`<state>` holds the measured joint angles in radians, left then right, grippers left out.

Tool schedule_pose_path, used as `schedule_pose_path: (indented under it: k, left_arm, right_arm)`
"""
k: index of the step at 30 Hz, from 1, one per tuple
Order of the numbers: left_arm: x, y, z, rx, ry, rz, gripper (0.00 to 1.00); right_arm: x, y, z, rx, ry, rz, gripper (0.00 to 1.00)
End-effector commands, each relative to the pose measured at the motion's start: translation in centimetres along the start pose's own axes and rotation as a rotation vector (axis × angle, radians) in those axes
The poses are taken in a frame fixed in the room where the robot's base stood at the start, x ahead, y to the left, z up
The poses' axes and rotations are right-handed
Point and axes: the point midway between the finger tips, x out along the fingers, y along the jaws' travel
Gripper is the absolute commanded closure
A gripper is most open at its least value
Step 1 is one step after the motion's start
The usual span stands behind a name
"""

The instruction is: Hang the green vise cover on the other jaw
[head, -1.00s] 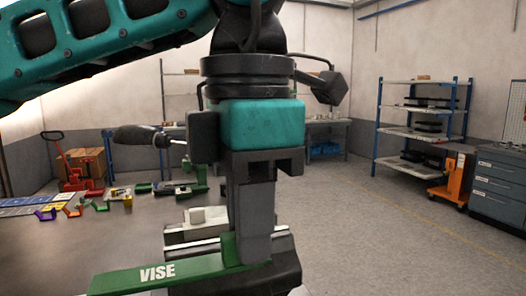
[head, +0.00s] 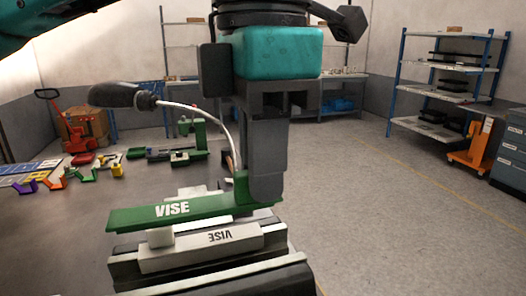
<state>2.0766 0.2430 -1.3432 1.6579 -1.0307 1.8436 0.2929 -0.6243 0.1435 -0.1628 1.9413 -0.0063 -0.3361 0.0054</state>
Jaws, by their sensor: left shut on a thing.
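The green vise cover (head: 205,211), a long bar with white VISE lettering, lies level across the middle of the head view. My left gripper (head: 262,195) points down and is shut on its right end. The vise (head: 125,272) is below it, with dark jaws. A light grey cover (head: 200,252) with upside-down VISE lettering sits on the nearer part of the vise, just in front of and below the green cover. Whether the green cover touches the vise cannot be told. The part of the vise behind the green cover is mostly hidden. My right gripper is out of view.
A small white block (head: 160,238) is at the grey cover's left. A black-handled tool (head: 125,95) with a curved light rod is behind. The floor at right is clear.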

Motion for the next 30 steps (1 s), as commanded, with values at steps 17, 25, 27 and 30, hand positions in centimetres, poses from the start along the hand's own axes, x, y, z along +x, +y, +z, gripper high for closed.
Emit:
schedule_pose_path:
  k: [17,25,27,30]
  left_arm:
    - [5.4,0.0,0.0,0.0,0.0,-0.001,1.0]
    - [6.2,0.0,0.0,0.0,0.0,-0.001,1.0]
    - [6.1,0.0,0.0,0.0,0.0,0.0,1.0]
    - [6.1,0.0,0.0,0.0,0.0,0.0,1.0]
  right_arm:
    - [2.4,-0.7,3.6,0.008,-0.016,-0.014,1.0]
    - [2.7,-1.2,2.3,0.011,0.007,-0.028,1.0]
    - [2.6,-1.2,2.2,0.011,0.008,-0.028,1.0]
    - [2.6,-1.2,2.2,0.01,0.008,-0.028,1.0]
